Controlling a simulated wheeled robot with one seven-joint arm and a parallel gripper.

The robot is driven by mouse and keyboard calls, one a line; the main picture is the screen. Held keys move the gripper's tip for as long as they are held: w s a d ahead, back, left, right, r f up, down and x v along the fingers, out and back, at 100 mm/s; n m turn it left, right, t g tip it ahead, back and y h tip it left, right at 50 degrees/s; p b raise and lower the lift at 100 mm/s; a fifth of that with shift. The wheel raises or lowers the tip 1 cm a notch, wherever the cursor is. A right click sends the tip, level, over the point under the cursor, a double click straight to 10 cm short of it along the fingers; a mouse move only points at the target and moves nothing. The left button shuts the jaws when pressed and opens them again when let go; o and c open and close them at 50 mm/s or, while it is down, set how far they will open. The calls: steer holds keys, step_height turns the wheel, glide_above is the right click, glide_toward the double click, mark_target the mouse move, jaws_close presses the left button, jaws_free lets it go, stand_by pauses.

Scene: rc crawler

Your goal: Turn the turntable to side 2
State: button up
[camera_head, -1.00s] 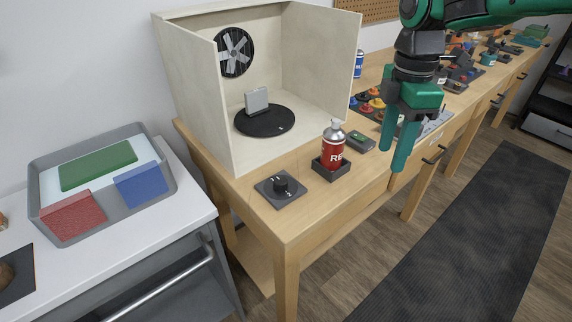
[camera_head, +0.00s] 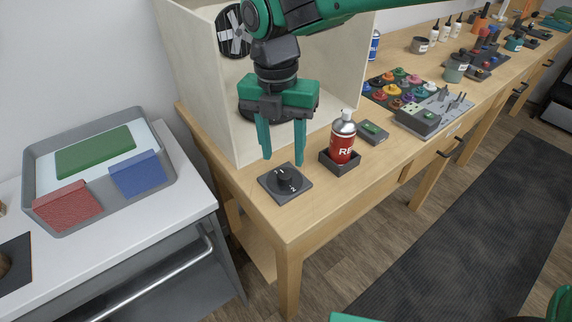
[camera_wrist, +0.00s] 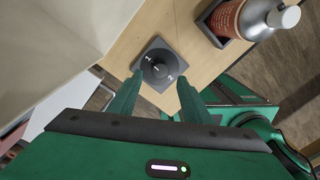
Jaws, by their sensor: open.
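A dark square plate with a round black knob (camera_head: 286,184) sits on the wooden bench near its front left corner. In the wrist view the knob (camera_wrist: 159,67) has white marks, with a "1" on its left and a "2" on its right. The black turntable (camera_head: 252,110) is in the pale spray booth, mostly hidden behind my gripper. My gripper (camera_head: 284,160) is open and empty, pointing down above and slightly behind the knob. In the wrist view the fingertips (camera_wrist: 161,80) lie either side of the knob plate's near part, apart from the knob.
A red spray can (camera_head: 342,142) stands in a dark holder (camera_head: 329,162) right of the knob plate. The booth wall (camera_head: 205,85) rises behind left. A small dark box with a green top (camera_head: 373,132) lies farther right. The bench front is clear.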

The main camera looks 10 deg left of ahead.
mark_target(284, 173)
steer(key=shift+d+f, duration=0.15)
steer(key=shift+f, duration=2.55)
steer(key=shift+c, duration=0.2)
steer(key=c, duration=1)
